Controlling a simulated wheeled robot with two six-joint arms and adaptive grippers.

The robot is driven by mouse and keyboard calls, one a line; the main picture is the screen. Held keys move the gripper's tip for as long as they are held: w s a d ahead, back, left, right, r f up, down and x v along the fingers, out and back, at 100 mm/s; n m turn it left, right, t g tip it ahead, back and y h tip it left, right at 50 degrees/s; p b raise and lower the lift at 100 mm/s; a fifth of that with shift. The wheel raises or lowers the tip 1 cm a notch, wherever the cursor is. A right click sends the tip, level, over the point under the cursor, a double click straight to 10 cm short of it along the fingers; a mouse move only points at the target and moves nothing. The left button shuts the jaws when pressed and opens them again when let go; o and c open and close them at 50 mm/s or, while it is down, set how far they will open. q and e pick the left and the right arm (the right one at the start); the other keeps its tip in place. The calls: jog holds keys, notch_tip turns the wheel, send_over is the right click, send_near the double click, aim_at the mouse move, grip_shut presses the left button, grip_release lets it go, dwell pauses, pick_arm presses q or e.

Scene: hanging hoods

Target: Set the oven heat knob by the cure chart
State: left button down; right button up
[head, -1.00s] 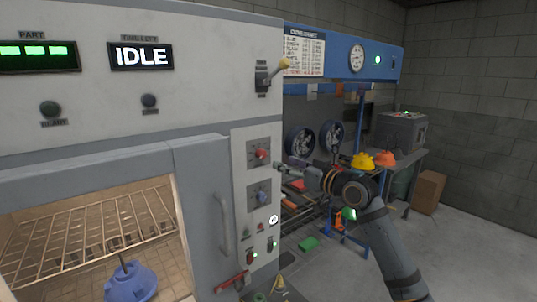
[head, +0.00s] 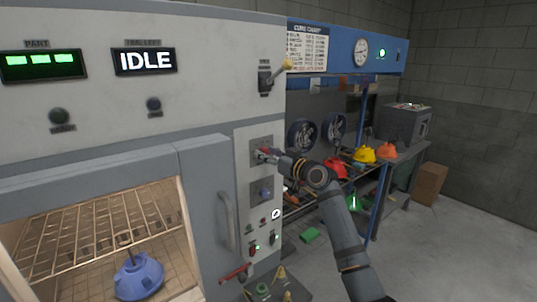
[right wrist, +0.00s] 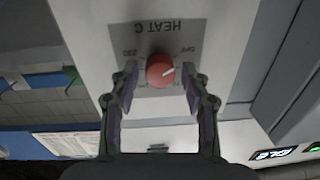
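The red heat knob (right wrist: 160,70) sits on a grey plate marked HEAT C in the right wrist view, seen upside down, with a pale pointer line. My right gripper (right wrist: 160,82) is open, with a finger on each side of the knob and a gap at both sides. In the head view the right gripper (head: 270,154) is at the oven's control panel (head: 247,160) and covers part of the knob. The cure chart (head: 306,48) hangs behind, its rows too small to read. My left gripper is not in view.
A blue knob (head: 265,194) and several small switches lie below the heat knob. A lever (head: 274,74) is above it. The oven display (head: 145,61) reads IDLE. A blue hood (head: 138,277) is inside the oven. A shelf with coloured hoods (head: 365,154) stands right.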

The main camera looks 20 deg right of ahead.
grip_shut()
jog(key=shift+m, duration=0.4)
jog(key=shift+d+f+m+p, duration=0.1)
jog(key=shift+m+p, duration=0.55)
jog(key=shift+m, duration=2.85)
jog(key=shift+o, duration=1.5)
grip_release()
